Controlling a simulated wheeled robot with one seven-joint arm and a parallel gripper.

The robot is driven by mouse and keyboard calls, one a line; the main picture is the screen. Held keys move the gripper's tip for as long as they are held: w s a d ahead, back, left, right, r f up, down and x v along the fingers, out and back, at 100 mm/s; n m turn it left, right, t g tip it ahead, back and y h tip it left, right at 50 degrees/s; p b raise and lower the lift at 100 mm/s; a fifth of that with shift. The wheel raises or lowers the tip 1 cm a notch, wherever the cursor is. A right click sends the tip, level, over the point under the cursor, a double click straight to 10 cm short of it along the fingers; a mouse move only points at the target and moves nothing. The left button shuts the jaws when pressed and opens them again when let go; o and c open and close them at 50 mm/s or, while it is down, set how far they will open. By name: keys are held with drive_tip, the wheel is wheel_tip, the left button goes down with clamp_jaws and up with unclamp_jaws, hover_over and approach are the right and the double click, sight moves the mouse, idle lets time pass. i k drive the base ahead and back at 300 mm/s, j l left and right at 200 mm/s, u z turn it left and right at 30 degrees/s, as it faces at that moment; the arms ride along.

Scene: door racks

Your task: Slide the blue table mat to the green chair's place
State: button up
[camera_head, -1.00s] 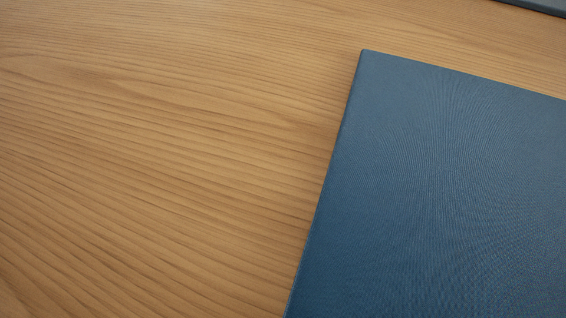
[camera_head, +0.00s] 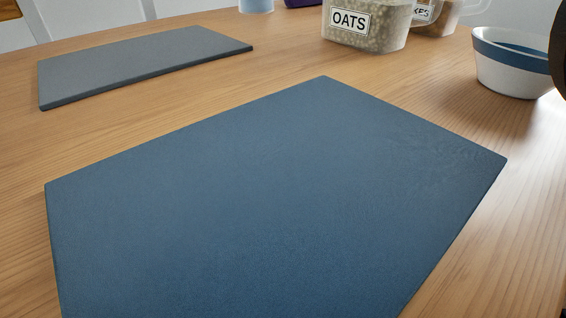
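The blue table mat (camera_head: 270,200) lies flat on the wooden table and fills the middle and front of the head view. Its near edge runs out of the bottom of the picture. No green chair shows clearly in this view. My gripper is not in view, and nothing is seen touching the mat.
A grey mat (camera_head: 145,62) lies at the back left. A jar labelled OATS (camera_head: 365,25), another jar (camera_head: 450,14) and a white bowl with a blue band (camera_head: 512,65) stand at the back right. Bare wooden table (camera_head: 215,105) separates the two mats.

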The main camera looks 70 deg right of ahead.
sight(321, 197)
drive_tip(key=k+j+u, duration=0.2)
drive_tip(key=k, duration=0.45)
drive_tip(key=k+j+u, duration=0.25)
drive_tip(key=k, duration=0.35)
drive_tip(key=k+j+u, duration=0.2)
drive_tip(key=k+j, duration=0.35)
drive_tip(key=k, duration=0.05)
